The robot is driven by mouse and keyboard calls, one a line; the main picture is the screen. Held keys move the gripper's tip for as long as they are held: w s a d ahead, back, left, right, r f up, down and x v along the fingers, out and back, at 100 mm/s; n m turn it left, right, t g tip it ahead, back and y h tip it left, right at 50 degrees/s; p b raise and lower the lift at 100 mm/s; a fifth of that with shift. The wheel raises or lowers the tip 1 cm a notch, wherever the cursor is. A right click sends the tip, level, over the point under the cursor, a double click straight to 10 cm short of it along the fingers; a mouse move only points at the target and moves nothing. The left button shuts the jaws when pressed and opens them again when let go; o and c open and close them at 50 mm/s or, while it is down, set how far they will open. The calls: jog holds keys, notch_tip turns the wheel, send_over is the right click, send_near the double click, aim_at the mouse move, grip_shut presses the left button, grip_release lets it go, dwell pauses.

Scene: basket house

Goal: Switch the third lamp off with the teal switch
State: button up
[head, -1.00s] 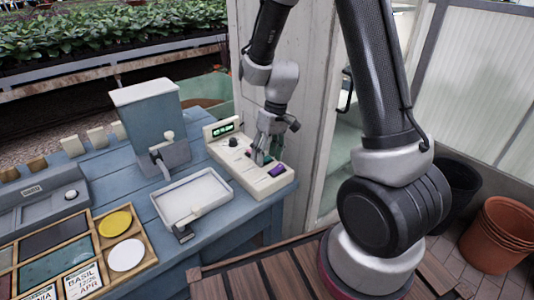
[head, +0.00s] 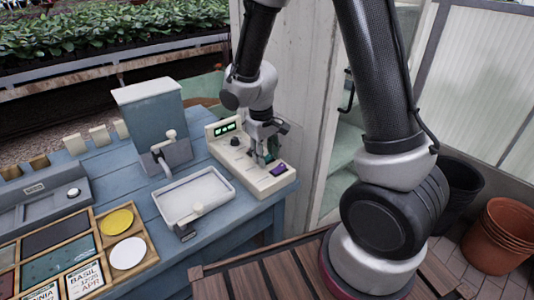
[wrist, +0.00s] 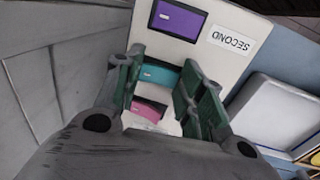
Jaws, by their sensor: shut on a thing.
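The teal switch (wrist: 158,76) is on a cream control box (head: 238,160) between a purple switch (wrist: 178,20) and a pink switch (wrist: 149,108). My gripper (wrist: 160,66) is down at the box with its green-padded fingers on either side of the teal switch, shut on it. In the head view my gripper (head: 265,154) hides most of the teal and pink switches; the purple switch (head: 277,169) shows at the near end. A small display (head: 225,128) with green lit marks is at the box's far end. A label reading SECOND (wrist: 231,39) lies beside the purple switch.
The box stands at the right end of a blue bench, by a wall post. A black knob (head: 235,142) sits near the display. A white tray (head: 195,195) and a grey-blue device (head: 150,115) are on its left. A wooden sorting tray (head: 140,232) lies further left.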

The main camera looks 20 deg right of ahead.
jog(key=o, duration=1)
jog(key=shift+r, duration=0.1)
jog(key=shift+a+r, duration=0.1)
jog(key=shift+r, duration=0.25)
jog(key=r, duration=0.7)
jog(key=a+r, duration=0.1)
jog(key=r, duration=0.3)
jog(key=shift+s, duration=0.25)
